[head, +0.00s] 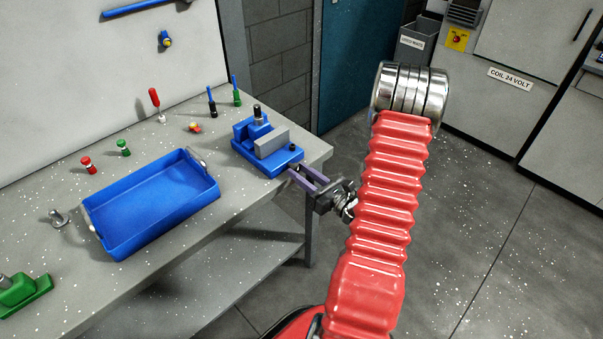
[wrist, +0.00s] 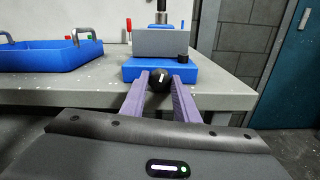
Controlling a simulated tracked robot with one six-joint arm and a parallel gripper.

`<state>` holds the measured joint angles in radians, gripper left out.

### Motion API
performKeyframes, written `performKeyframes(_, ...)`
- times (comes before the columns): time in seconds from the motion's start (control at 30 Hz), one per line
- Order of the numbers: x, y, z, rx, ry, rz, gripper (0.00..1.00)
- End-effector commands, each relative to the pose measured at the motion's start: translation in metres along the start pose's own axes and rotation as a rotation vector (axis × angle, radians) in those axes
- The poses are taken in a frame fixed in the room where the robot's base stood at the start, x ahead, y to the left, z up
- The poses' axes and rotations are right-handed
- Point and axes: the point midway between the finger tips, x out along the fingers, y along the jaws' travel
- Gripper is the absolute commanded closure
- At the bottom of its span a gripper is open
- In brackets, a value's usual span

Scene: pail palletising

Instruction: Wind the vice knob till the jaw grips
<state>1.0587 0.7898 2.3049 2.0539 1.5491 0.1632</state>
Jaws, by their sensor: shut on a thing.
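The blue vice (head: 266,145) stands on the workbench near its right corner, with a grey jaw block (head: 272,143) across it. It also shows in the wrist view, with its blue base (wrist: 130,70) facing me. My gripper (head: 306,178) reaches the vice's near right end from the bench edge. In the wrist view my gripper's purple fingers (wrist: 160,84) are on either side of the round black vice knob (wrist: 158,80), shut on it. A pale mark shows on the knob's face. In the head view the fingers hide the knob. I cannot tell whether the jaw touches anything.
A blue tray (head: 205,202) with metal handles lies left of the vice on the grey bench (head: 250,198). Red and green knobs and several screwdrivers stand behind it. A grey bin (head: 417,44) and cabinets are at the back right. The floor right of the bench is clear.

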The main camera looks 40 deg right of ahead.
Motion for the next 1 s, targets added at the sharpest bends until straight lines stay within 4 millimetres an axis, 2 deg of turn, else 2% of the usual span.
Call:
performKeyframes(0.33,-0.0002,-0.0007,-0.0001,0.122,0.0,-0.001,0.95)
performKeyframes(0.63,-0.0002,-0.001,0.0,0.135,0.0,-0.002,0.95)
performKeyframes(0.67,-0.0002,-0.001,0.0,0.135,0.0,-0.002,0.72)
performKeyframes(0.9,-0.0001,-0.0007,0.0,0.135,0.0,-0.001,0.55)
performKeyframes(1.0,-0.0001,-0.0006,0.0,0.135,0.0,-0.001,0.53)
